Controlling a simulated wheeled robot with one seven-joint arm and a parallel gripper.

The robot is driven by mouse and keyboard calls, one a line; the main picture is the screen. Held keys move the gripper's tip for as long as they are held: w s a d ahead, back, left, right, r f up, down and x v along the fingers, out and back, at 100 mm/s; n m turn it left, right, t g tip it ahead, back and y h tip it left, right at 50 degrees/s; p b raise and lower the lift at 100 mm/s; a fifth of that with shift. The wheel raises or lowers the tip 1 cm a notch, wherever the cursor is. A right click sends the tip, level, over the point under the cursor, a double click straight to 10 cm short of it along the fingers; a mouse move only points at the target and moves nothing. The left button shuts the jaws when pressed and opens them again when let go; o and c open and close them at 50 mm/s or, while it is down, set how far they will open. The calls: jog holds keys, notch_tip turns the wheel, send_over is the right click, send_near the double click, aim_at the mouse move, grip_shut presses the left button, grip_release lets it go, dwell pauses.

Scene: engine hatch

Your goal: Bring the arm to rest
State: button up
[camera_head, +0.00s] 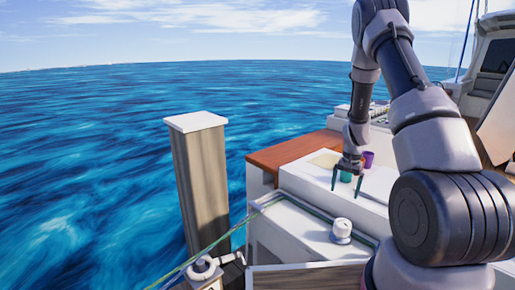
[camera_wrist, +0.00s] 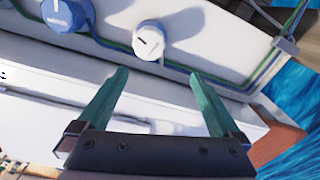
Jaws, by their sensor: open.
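My gripper (camera_head: 346,180) hangs from my arm over the white boat top at the centre right of the head view. Its two green fingers are spread apart, with nothing between them. In the wrist view the open gripper (camera_wrist: 158,88) points toward a white surface with a white round knob (camera_wrist: 149,40) beyond the fingertips. The fingers are apart from the knob.
A white round fitting (camera_head: 341,231) sits in front. A blue knob (camera_wrist: 64,14) is at upper left. A wooden post (camera_head: 200,185) rises at left; open water lies beyond.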

jog(key=s+a+r+n+t+y, duration=0.15)
jog(key=s+a+r, duration=0.25)
jog(key=r, duration=1.1)
jog(key=s+a+r+t, duration=0.25)
jog(key=a+r, duration=0.25)
jog(key=r, duration=1)
jog(key=s+a+r+t, duration=0.1)
jog(key=s+r, duration=0.3)
jog(key=s, duration=0.3)
jog(key=s+a+r+n, duration=0.1)
jog(key=s+a+r, duration=0.1)
jog(key=s+r, duration=0.2)
jog(key=s+a+r+t, duration=0.1)
jog(key=s+r, duration=0.3)
jog(key=s, duration=0.6)
jog(key=shift+a+n+t, duration=0.3)
jog(key=shift+a+n, duration=0.05)
jog(key=shift+a, duration=0.1)
jog(key=shift+r, duration=0.1)
